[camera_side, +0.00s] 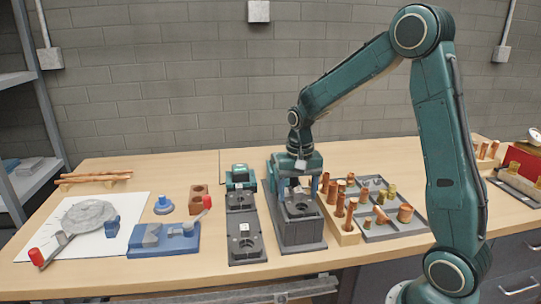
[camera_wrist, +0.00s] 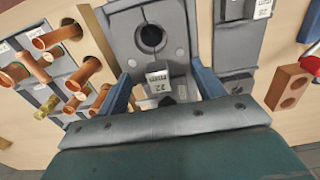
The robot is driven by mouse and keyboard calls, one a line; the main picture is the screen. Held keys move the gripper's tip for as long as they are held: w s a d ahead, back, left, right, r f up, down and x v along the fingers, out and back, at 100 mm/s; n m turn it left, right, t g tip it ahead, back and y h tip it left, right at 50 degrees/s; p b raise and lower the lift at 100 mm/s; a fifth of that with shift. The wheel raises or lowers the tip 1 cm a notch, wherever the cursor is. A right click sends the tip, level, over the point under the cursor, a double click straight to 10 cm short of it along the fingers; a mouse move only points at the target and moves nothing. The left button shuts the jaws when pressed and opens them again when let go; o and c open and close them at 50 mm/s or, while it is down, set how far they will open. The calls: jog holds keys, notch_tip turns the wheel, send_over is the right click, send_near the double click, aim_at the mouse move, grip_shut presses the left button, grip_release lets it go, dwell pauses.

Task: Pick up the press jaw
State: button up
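The press jaw appears to be the grey block (camera_wrist: 158,83) labelled "22" in the wrist view, next to a round dark hole in a grey fixture (camera_wrist: 181,22). In the side view this fixture is a dark grey base plate (camera_side: 300,236) under my arm. My gripper (camera_wrist: 160,74) is above it, with its two blue fingers spread on either side of the block. Gaps show between the fingers and the block, so the gripper is open and empty. In the side view my gripper (camera_side: 299,181) partly hides the fixture, and the jaw is not clear there.
A second grey plate (camera_side: 247,253) with similar labelled parts lies to the left. A compartment tray (camera_side: 381,232) of copper fittings stands close on the right. A blue vise (camera_side: 165,241), a white sheet (camera_side: 130,207) and a brown two-hole block (camera_side: 199,197) are further left.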

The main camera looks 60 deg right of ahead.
aim_at(297, 189)
jog(key=c, duration=0.6)
jog(key=shift+r, duration=0.2)
notch_tip(297, 189, up, 20)
jog(key=shift+f, duration=0.1)
dwell(0.3)
jog(key=shift+w, duration=0.1)
dwell(0.5)
jog(key=w+a, duration=0.2)
jog(key=w, duration=0.3)
jog(key=w+a+r, duration=0.1)
jog(key=w, duration=0.4)
jog(key=w+a+r, duration=0.1)
jog(key=w+a, duration=0.1)
jog(key=w, duration=0.3)
jog(key=shift+a, duration=0.3)
